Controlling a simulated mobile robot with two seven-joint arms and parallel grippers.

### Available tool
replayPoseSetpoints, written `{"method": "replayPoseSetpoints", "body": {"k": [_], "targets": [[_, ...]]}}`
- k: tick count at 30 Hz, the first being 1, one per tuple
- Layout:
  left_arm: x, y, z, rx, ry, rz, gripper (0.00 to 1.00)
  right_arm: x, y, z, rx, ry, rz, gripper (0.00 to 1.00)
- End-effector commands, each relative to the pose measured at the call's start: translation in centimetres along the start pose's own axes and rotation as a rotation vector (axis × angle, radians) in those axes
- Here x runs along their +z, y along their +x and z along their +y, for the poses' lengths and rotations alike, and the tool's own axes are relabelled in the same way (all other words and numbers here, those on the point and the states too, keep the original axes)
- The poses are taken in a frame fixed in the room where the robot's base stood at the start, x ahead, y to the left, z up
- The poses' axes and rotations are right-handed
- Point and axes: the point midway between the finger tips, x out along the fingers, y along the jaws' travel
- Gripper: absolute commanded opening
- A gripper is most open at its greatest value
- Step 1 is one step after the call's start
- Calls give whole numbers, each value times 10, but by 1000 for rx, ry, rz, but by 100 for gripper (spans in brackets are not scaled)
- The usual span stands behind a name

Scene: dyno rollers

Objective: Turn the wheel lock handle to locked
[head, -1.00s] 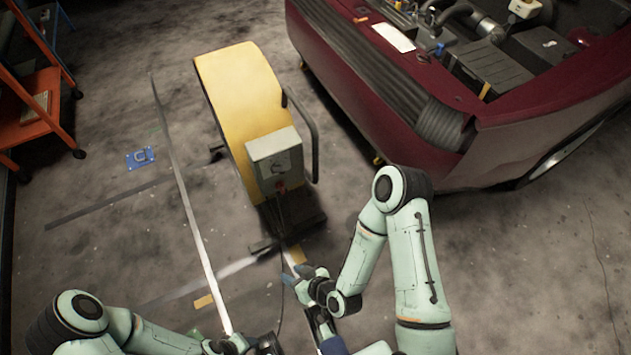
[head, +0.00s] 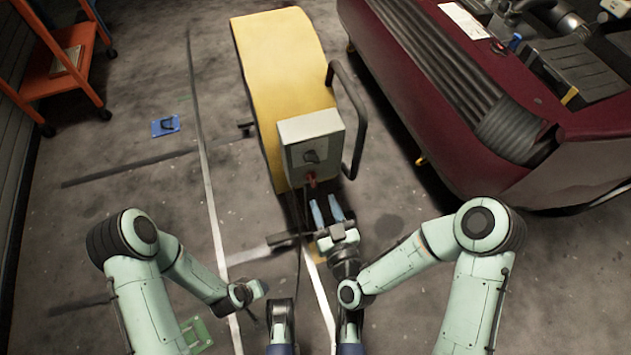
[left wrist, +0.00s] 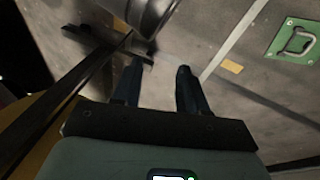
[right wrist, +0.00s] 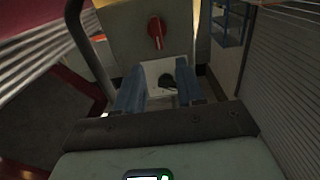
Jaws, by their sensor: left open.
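A grey control box (head: 329,140) is on the front of a yellow machine (head: 285,75). Which is the wheel lock handle is not clear. My right gripper (head: 326,208) is open and empty, just below the box. In the right wrist view the red handle (right wrist: 157,32) is beyond the fingertips, and the dark knob (right wrist: 168,82) shows between the open fingers. My left gripper (left wrist: 157,80) is open and empty, low over the floor at left.
A black bar handle (head: 350,110) sticks out of the machine's right side. An orange cart (head: 60,65) stands at upper left. A blue plate (head: 165,125) and a green plate (left wrist: 293,40) lie on open floor.

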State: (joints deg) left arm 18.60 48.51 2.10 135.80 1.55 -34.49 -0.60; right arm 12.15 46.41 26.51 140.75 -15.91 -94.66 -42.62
Motion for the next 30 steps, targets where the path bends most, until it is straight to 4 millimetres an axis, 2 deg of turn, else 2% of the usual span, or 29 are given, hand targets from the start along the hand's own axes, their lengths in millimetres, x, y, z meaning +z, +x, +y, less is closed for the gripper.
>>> {"method": "replayPoseSetpoints", "body": {"k": [1,6,12,17,24,25,28,30], "targets": [[-1,1,0,0,0,4,43,-2,12,0,2,-1,5,38],[2,6,-5,-7,-4,-5,43,-1,46,0,2,0,3,38],[11,11,-11,-19,-10,-34,43,0,72,0,0,0,0,38],[13,12,-13,-23,-12,-41,43,-1,80,0,0,0,-1,38],[14,12,-13,-23,-12,-42,43,-1,80,0,-1,0,-1,38],[14,12,-13,-23,-12,-42,43,-1,80,0,-1,0,-1,35],[14,12,-13,-23,-12,-42,43,-1,80,0,-1,0,-1,2],[14,12,-13,-23,-12,-42,43,-1,80,0,-1,0,-2,0]]}}
